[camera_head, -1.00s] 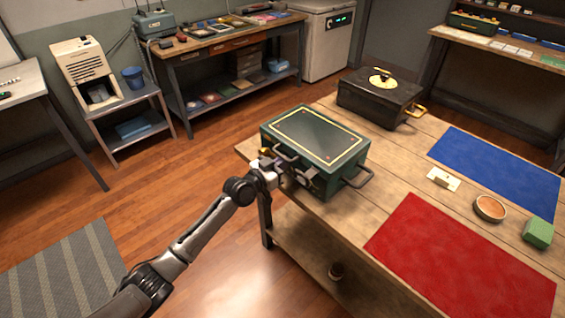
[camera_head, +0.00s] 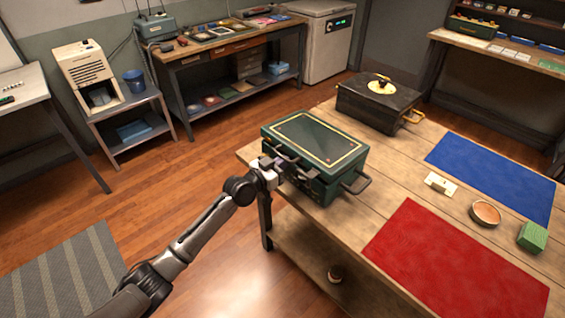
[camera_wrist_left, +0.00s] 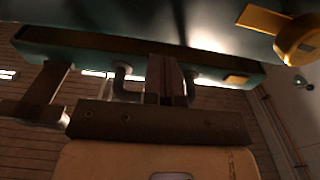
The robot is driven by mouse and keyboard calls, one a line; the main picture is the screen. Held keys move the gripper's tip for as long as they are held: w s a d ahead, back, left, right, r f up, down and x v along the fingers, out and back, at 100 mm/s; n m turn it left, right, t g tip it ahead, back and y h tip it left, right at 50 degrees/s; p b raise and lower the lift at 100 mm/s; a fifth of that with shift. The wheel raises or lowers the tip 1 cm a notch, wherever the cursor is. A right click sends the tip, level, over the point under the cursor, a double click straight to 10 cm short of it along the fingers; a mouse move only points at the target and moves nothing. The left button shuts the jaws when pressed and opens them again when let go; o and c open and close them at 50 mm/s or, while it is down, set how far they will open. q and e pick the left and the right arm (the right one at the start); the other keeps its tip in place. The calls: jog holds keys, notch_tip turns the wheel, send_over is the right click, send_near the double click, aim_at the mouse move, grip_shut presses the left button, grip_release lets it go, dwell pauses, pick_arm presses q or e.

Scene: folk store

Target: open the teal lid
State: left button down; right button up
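The teal lid (camera_head: 318,138) tops a dark green case on the wooden table, with a thin yellow border line. It looks level; I cannot tell if a gap shows beneath its front edge. My left gripper (camera_head: 272,166) is at the lid's left front side, beside a dark handle (camera_head: 280,150). In the left wrist view, the teal edge (camera_wrist_left: 100,58) spans above my gripper (camera_wrist_left: 168,78), whose fingers look close together just under it. I cannot tell if they grip anything. My right gripper is out of view.
A black box (camera_head: 378,103) with a gold top fitting stands behind the case. A red mat (camera_head: 450,262), a blue mat (camera_head: 495,175), a round bowl (camera_head: 485,213) and a green block (camera_head: 532,237) lie to the right. Bare wood lies between case and mats.

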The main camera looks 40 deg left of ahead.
pick_arm(q)
jog(key=shift+w+r+p, duration=0.1)
jog(key=shift+r+p, duration=0.7)
jog(key=shift+r, duration=0.35)
jog(key=shift+r, duration=0.1)
jog(key=shift+w+r+p, duration=0.2)
jog(key=shift+r+p, duration=0.8)
jog(key=shift+r, duration=0.15)
jog(key=shift+r, duration=0.1)
